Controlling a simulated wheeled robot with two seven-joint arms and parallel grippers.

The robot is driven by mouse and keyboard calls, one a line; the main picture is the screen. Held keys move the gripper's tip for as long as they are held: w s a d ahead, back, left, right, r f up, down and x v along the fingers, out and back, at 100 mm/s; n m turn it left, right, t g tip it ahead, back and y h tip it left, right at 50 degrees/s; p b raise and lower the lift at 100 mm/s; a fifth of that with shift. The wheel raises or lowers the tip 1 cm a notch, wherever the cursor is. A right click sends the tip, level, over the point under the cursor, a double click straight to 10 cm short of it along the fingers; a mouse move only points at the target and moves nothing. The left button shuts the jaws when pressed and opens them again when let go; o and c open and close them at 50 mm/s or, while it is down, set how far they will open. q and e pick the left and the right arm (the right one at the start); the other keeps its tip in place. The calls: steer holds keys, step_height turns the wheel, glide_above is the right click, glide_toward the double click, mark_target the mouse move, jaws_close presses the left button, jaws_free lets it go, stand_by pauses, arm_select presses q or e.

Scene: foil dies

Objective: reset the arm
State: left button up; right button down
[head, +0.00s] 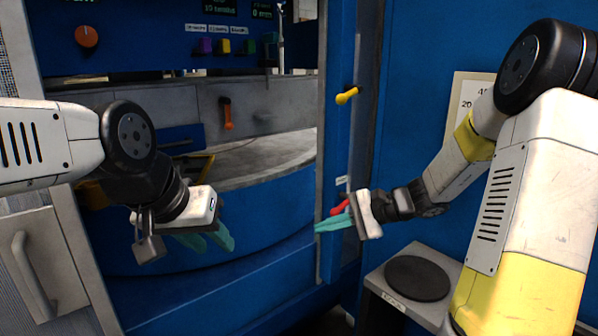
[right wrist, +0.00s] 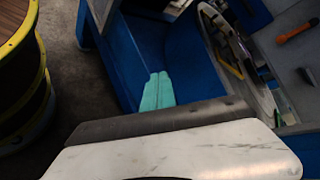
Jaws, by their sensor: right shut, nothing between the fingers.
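My right gripper (head: 318,228) is in front of the blue machine's right-hand post, its teal fingers together and empty, pointing left. A red handle (head: 340,208) shows just above and behind these fingers; I cannot tell whether they touch it. In the right wrist view the teal fingertips (right wrist: 157,88) lie side by side, over the blue machine base. My left gripper (head: 208,241) hangs low in front of the machine's curved blue front, its teal fingers apart with nothing seen between them.
The blue machine has a round grey table (head: 262,160), an orange lever (head: 227,113), a yellow handle (head: 347,95) and an orange knob (head: 87,37). A grey stand with a black round pad (head: 417,278) is below my right arm. A grey cabinet (head: 50,262) is at lower left.

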steer(key=s+d+r+n+t+h, duration=0.1)
steer(key=s+d+r+n+h, duration=0.1)
steer(key=s, duration=0.4)
steer(key=s+d+r+n+h, duration=0.2)
steer(key=s+r+n+h, duration=0.2)
steer(key=s, duration=0.3)
steer(key=s+d+r+n+t+h, duration=0.1)
steer(key=s+d+r+n+h, duration=0.2)
steer(key=s, duration=0.3)
steer(key=shift+s+r+n+t+h, duration=0.35)
steer(key=shift+n+h, duration=0.25)
steer(key=shift+n, duration=0.3)
